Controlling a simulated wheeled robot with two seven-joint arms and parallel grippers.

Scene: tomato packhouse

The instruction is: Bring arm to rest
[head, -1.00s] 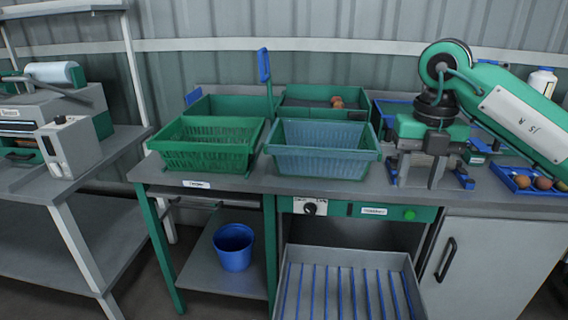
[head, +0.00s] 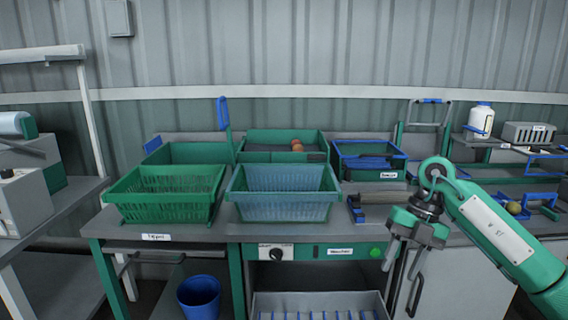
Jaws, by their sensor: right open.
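My right arm comes in from the right side of the head view. Its gripper (head: 402,262) points down in front of the bench's front edge, over the grey cabinet door. Its jaws are open, and I see nothing between them. My left gripper is not in view.
On the bench (head: 350,228) stand a green basket (head: 165,190) and a grey-blue basket (head: 283,200). Behind them are a green bin with reddish round produce (head: 297,145) and a blue-rimmed crate (head: 369,163). A white bottle (head: 480,121) stands at right. A blue bucket (head: 200,298) sits below.

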